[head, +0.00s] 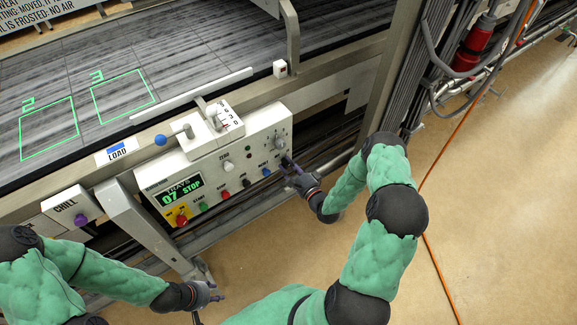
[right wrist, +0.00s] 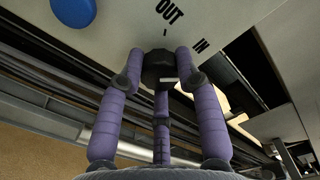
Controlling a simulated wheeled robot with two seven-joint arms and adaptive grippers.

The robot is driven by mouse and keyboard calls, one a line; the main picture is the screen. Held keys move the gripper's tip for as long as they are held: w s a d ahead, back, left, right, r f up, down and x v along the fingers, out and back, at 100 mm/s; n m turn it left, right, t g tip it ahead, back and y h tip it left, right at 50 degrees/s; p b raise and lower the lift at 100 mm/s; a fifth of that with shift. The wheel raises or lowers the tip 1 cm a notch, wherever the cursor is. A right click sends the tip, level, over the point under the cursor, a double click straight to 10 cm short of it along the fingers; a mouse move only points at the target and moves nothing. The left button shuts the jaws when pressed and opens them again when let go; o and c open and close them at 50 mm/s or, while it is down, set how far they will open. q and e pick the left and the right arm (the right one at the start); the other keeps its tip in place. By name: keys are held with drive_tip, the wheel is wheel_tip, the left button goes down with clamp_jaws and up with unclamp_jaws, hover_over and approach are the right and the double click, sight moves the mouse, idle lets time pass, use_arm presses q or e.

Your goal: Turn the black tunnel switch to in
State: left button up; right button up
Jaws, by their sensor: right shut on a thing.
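The black tunnel switch (right wrist: 158,68) is a dark knob on the underside edge of the pale panel. The words OUT and IN are printed beside it, with a short tick by OUT. My right gripper (right wrist: 158,82) has its purple fingers closed around the knob, touching it on both sides. Which word the knob points to I cannot tell. In the head view my right gripper (head: 288,164) reaches the lower right corner of the control panel (head: 210,175) and hides most of the knob. My left gripper (head: 213,292) hangs low, away from the panel; its finger opening is unclear.
The panel carries a green display (head: 182,192), a blue button (head: 266,171), a red button (head: 227,194), a green button (head: 203,207) and a grey dial (head: 279,143). A chill box (head: 72,208) sits to the left. A metal post (head: 395,75) stands right; open floor lies beyond.

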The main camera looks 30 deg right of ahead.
drive_tip(key=o, duration=1.2)
drive_tip(key=shift+w+d+r, duration=0.1)
drive_tip(key=shift+d+r, duration=0.05)
drive_tip(key=shift+d, duration=0.45)
drive_tip(key=shift+c, duration=0.2)
drive_tip(key=shift+a, duration=0.1)
drive_tip(key=shift+a, duration=0.15)
drive_tip(key=s, duration=1.2)
drive_tip(key=shift+d, duration=0.45)
drive_tip(key=shift+f, duration=0.2)
drive_tip(key=w+a+f+n+g+y+p, duration=0.1)
drive_tip(key=a+f+n+g, duration=0.35)
drive_tip(key=a, duration=0.25)
drive_tip(key=a+f+n+g+y, duration=0.1)
drive_tip(key=a+f+n+g, duration=0.3)
drive_tip(key=a+n, duration=0.15)
drive_tip(key=s+a+n+g, duration=0.7)
drive_tip(key=s+a+g, duration=0.2)
drive_tip(key=s+a, duration=0.3)
drive_tip(key=shift+s+n+p, duration=0.4)
drive_tip(key=shift+s, duration=0.7)
